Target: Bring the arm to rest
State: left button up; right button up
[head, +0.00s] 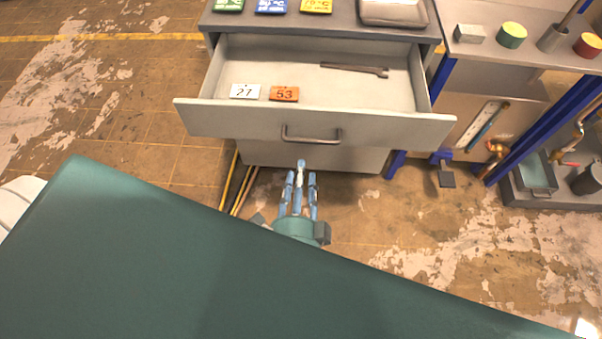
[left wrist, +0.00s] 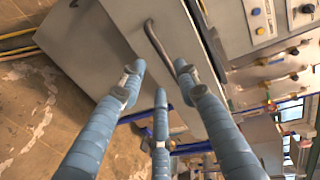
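My left gripper (head: 300,178) has three blue fingers and is in front of the cabinet, just below the drawer handle (head: 311,138) in the head view. In the left wrist view its fingers (left wrist: 158,78) are spread, with nothing held between them. The handle also shows in the left wrist view (left wrist: 157,42), beyond the fingertips; I see no grip on it, and the exact gap is hard to judge. The drawer (head: 330,122) is pulled open. My teal arm covers the lower part of the head view. My right gripper is not in view.
The open drawer holds a white tag 27 (head: 245,91), an orange tag 53 (head: 284,94) and a wrench (head: 355,70). A bench (head: 535,52) with small cylinders stands at the right, pipes and valves below it. The floor (head: 100,130) at the left is clear.

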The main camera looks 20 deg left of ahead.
pick_arm(q)
jog(key=shift+f, duration=0.1)
jog(key=s+a+f+n+g+h, duration=0.1)
jog(key=s+f+g, duration=0.2)
jog(key=f, duration=0.8)
jog(key=s+a+f+g, duration=0.2)
jog(key=s+f+g, duration=0.1)
jog(key=f, duration=0.8)
jog(key=s+a+f+n+g+h, duration=0.15)
jog(key=s+f, duration=0.25)
jog(key=f, duration=0.7)
jog(key=s+a+f+n+g+h, duration=0.1)
jog(key=s+a+f+n+g, duration=0.2)
jog(key=s+f+n, duration=0.2)
jog(key=s+a+f+n+g, duration=0.3)
jog(key=s+f+n, duration=0.2)
jog(key=s+f, duration=0.6)
jog(key=s, duration=0.4)
jog(key=shift+s+h, duration=0.2)
jog(key=shift+h, duration=0.15)
